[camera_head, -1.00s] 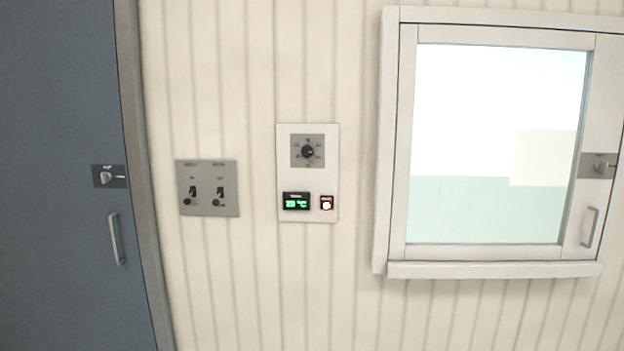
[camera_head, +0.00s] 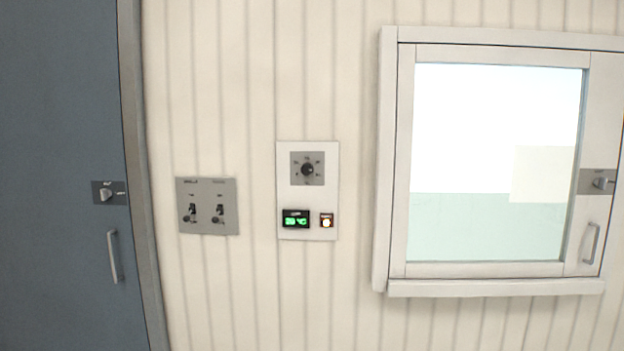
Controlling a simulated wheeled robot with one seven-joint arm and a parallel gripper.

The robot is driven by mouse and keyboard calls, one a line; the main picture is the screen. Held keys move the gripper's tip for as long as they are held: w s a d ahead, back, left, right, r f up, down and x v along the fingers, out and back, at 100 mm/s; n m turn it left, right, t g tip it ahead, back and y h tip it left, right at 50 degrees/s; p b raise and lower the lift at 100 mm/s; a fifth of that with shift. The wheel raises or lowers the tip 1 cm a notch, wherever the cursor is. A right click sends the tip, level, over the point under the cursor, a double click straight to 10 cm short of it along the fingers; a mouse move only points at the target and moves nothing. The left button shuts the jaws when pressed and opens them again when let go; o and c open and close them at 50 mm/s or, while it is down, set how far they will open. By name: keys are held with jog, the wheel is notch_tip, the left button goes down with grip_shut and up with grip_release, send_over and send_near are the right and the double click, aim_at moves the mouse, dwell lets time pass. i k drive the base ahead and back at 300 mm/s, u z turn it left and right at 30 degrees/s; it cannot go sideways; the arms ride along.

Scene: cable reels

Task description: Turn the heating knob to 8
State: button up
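A small round black knob (camera_head: 307,170) sits at the centre of a grey square dial plate with small marks around it. The plate is on the upper part of a white control panel (camera_head: 284,204) on the wall. Which mark the knob points to is too small to tell. Below it is a black display (camera_head: 296,220) with green characters that I cannot read clearly, and a small lit orange-framed button or lamp (camera_head: 327,220) to its right. My gripper is not in view.
A grey plate (camera_head: 207,226) with two black switches is left of the panel. A blue-grey door (camera_head: 60,150) with handle and latch stands at the far left. A white-framed window (camera_head: 390,200) juts out at the right. The wall between is bare.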

aim_at(307, 169)
jog(key=z, duration=0.05)
jog(key=k, duration=0.55)
jog(key=u, duration=1.2)
jog(key=i, duration=1.25)
jog(key=z, duration=0.65)
jog(key=i, duration=0.45)
jog(key=z, duration=0.5)
